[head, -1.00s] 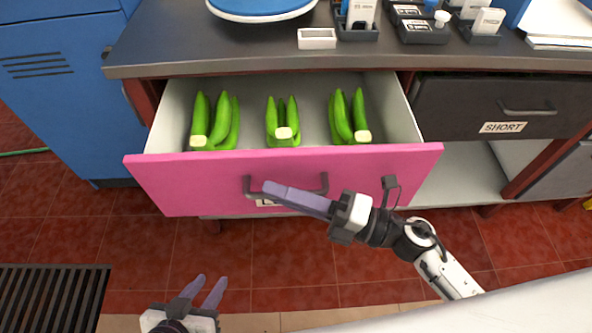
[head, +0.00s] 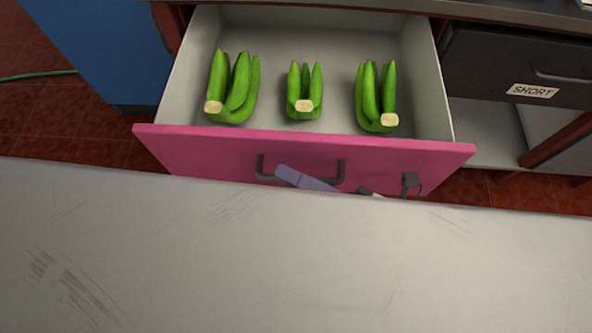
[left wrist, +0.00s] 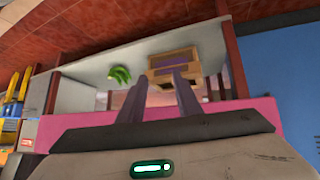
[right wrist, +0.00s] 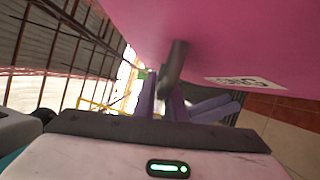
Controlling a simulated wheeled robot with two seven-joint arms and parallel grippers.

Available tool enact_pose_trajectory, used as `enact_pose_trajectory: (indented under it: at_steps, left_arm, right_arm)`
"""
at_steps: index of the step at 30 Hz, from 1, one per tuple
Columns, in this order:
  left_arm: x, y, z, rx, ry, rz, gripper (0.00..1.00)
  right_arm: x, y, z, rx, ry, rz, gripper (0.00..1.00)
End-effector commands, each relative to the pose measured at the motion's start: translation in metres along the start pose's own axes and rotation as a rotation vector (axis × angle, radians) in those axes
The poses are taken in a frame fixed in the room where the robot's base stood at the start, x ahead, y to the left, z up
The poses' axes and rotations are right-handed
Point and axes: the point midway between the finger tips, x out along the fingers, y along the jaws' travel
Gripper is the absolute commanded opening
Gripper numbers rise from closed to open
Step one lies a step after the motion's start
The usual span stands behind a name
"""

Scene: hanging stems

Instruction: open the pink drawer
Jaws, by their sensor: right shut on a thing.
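The pink drawer (head: 225,155) stands well open in the head view, pulled out from under the dark counter. Its pale inside holds three bunches of green bananas (head: 305,95). A dark bar handle (head: 263,168) is on its front. My right gripper (head: 297,178) is at this handle in the head view. In the right wrist view its purple fingers (right wrist: 160,100) are shut on the handle (right wrist: 175,65), beside the pink front. My left gripper is hidden in the head view. In the left wrist view its fingers (left wrist: 160,95) are apart with nothing between them.
A dark drawer (head: 500,60) with a "SHORT" label is closed at the right, above an open pale shelf. A blue cabinet (head: 100,50) stands at the left. The left wrist view shows a wooden box (left wrist: 172,62) and a green bunch (left wrist: 119,74) on pale shelving.

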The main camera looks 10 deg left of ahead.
Motion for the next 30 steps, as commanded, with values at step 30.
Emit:
enact_pose_trajectory:
  at_steps: [30]
  left_arm:
    - [0.004, 0.000, 0.007, -0.003, -0.005, 0.002, 0.31]
  right_arm:
    - [-0.085, -0.002, -0.001, 0.001, 0.001, -0.005, 0.29]
